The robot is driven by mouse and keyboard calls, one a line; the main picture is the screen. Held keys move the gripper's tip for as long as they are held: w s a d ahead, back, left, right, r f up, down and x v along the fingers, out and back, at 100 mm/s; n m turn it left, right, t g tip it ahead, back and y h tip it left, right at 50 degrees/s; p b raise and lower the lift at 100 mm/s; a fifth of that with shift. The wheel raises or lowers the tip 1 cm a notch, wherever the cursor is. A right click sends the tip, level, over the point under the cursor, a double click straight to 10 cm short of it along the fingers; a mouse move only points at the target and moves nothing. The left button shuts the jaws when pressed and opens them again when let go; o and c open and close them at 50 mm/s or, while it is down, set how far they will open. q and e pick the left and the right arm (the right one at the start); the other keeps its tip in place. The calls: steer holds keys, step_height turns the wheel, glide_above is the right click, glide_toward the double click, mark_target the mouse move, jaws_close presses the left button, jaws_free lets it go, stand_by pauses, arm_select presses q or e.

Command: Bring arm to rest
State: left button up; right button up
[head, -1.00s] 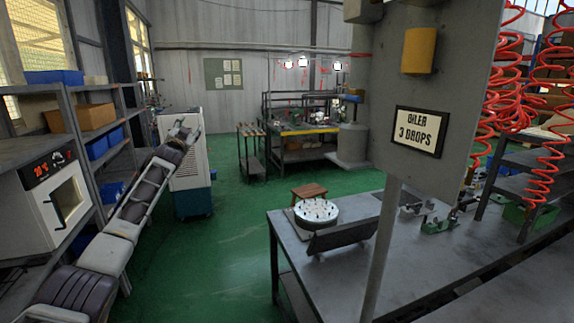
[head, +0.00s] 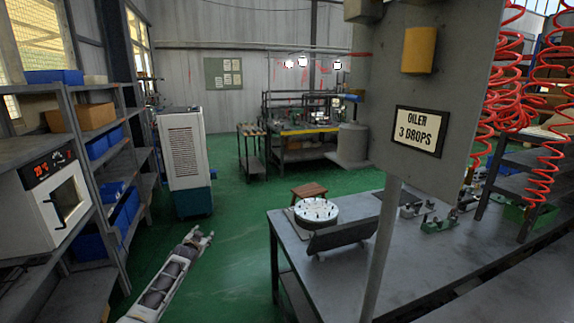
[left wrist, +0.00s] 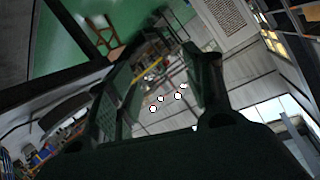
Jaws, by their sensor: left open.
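My left arm (head: 165,284) comes in from the bottom left of the head view, low over the green floor. Its left gripper (head: 207,234) is at the far end, small in the picture, between the shelves and the workbench. In the left wrist view the two dark fingers (left wrist: 160,85) stand apart with nothing between them. The gripper touches nothing that I can see. My right gripper is not in view.
A grey workbench (head: 290,238) with a round white-topped tray (head: 316,212) stands at the right. A post with an "OILER 3 DROPS" sign (head: 419,131) rises in front of it. Shelves (head: 75,190) line the left; a white-and-teal cabinet (head: 186,160) stands behind. Green floor lies between.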

arm_select(q)
steer(key=s+d+f+g, duration=0.1)
steer(key=s+f, duration=0.4)
steer(key=f, duration=0.3)
steer(key=s+f+g, duration=0.1)
steer(key=s+f, duration=0.3)
steer(key=f, duration=0.4)
steer(key=s+d+f+g, duration=0.1)
steer(key=s+f+g, duration=0.1)
steer(key=s+f, duration=0.45)
steer(key=s+d+f+g, duration=0.3)
steer(key=s+f, duration=1.5)
steer(key=f, duration=0.2)
steer(key=s+d+f+g, duration=0.1)
steer(key=s+f, duration=0.4)
steer(key=s, duration=1.1)
steer(key=s+d+f+g, duration=0.2)
steer(key=s+f, duration=0.3)
steer(key=s, duration=1.2)
steer(key=s+d+f+n+g+h, duration=0.1)
steer(key=s+f, duration=0.4)
steer(key=s, duration=1.1)
steer(key=shift+s+d+f+g, duration=0.2)
steer(key=shift+d+g, duration=0.35)
steer(key=shift+g, duration=0.55)
steer(key=shift+w, duration=0.1)
